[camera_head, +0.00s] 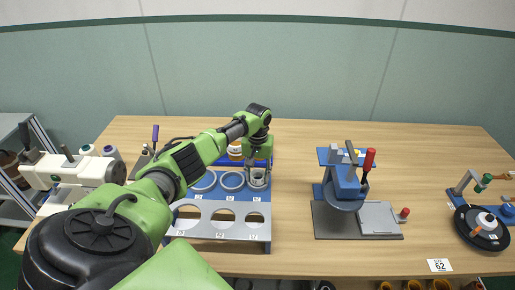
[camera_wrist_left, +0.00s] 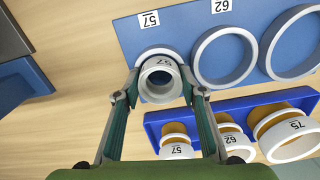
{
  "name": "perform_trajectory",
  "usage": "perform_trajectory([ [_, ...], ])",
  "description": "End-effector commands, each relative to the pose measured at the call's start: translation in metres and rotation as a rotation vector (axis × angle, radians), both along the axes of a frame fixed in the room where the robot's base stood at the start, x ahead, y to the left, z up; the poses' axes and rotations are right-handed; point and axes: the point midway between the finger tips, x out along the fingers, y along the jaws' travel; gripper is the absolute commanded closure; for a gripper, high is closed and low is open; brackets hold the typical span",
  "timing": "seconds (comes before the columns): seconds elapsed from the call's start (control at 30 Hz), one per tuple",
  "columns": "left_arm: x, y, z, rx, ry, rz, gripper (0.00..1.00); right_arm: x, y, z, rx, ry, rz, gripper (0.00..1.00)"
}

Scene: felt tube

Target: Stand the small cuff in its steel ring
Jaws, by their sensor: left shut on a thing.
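My left gripper (camera_head: 258,168) is shut on the small cuff, a short pale grey tube. In the left wrist view the cuff (camera_wrist_left: 160,87) sits between the two fingertips (camera_wrist_left: 162,94), upright with its open end towards the camera. The cuff is over the end steel ring (camera_wrist_left: 152,51) marked 57 on the blue board (camera_wrist_left: 192,22). Only an arc of that ring shows past the cuff. I cannot tell whether the cuff is seated or just above it. My right gripper is not in view.
Two larger, empty rings (camera_wrist_left: 224,57) lie beside it on the board. A blue tray (camera_wrist_left: 150,128) holds several cuffs on brown cores. A grey plate with holes (camera_head: 222,232) stands in front. A press (camera_head: 345,185) is at right, a sewing machine (camera_head: 75,170) at left.

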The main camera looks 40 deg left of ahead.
Motion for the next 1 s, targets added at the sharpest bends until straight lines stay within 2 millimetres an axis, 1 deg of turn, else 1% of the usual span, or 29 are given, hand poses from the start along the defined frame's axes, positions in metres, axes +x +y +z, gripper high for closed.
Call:
perform_trajectory([
  [0.13,0.0,-0.0012,0.0008,-0.001,0.0,0.0,0.79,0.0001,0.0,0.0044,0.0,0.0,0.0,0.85],
  [0.47,0.0,-0.0004,0.0,0.0,0.0,0.0,0.79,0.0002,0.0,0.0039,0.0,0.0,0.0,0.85],
  [0.5,0.0,-0.0004,0.0,0.0,0.0,0.0,0.52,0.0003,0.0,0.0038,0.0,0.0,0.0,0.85],
  [0.53,0.0,-0.0004,0.0,0.0,0.0,0.0,0.44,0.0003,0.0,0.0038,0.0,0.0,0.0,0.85],
  [0.57,0.0001,-0.0004,0.0001,0.0,0.0,0.0,0.43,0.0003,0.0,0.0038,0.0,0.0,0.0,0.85],
  [0.8,0.0002,-0.0003,0.0002,0.0,0.0,0.0,0.43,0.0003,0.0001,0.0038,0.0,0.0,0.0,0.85],
  [0.83,0.0001,-0.0003,0.0001,0.0,0.0,0.0,0.35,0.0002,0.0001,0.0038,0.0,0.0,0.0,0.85],
  [1.0,0.0001,-0.0003,0.0001,0.0,0.0,0.0,0.35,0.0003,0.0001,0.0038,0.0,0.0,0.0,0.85],
])
